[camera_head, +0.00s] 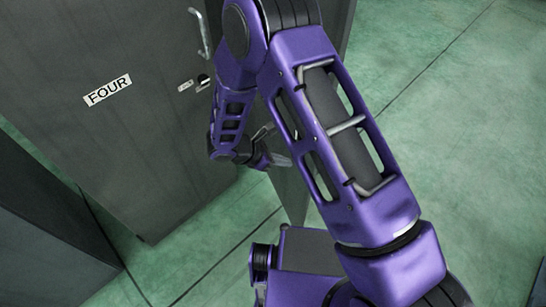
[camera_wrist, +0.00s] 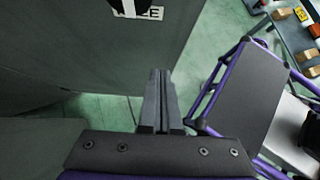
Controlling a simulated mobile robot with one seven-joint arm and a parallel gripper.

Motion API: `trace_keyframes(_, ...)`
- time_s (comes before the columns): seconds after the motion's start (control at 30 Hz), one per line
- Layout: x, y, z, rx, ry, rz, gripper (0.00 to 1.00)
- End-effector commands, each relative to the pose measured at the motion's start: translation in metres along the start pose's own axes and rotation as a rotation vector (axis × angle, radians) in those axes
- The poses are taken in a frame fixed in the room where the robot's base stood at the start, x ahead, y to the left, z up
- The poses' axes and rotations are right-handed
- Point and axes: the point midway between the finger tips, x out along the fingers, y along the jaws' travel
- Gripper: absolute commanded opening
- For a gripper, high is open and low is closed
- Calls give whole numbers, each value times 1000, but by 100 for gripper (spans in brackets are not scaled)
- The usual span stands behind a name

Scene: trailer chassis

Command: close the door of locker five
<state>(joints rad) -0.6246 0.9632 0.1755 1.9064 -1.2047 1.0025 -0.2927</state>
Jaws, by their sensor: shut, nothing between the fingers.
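My gripper (camera_wrist: 158,85) is shut and empty in the wrist view, its two fingers together and pointing away from the camera. A grey door or locker face (camera_wrist: 95,50) fills the upper left there, beyond the fingers. Its white label (camera_wrist: 150,13) is partly covered by a dark round shape; only the ending "E" reads clearly, so I cannot tell its number. In the head view my gripper (camera_head: 281,160) is small and partly behind my arm, close to a narrow grey-green panel (camera_head: 290,195). I cannot tell whether they touch, or whether this panel is locker five's door.
A dark grey locker (camera_head: 120,150) marked FOUR, with a metal handle, stands at left in the head view. Another dark grey block (camera_head: 45,240) is at lower left. Green floor (camera_head: 450,130) is open at right. A table (camera_wrist: 305,35) with small blocks shows in the wrist view.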

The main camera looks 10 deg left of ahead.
Motion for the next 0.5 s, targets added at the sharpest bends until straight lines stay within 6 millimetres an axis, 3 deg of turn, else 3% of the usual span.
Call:
trace_keyframes(0.07, 18, -1, 0, 0, -1, -4, 0)
trace_keyframes(0.2, 31, 0, 17, 3, 0, -2, 0)
trace_keyframes(0.5, 43, 0, 29, 1, 0, 0, 0)
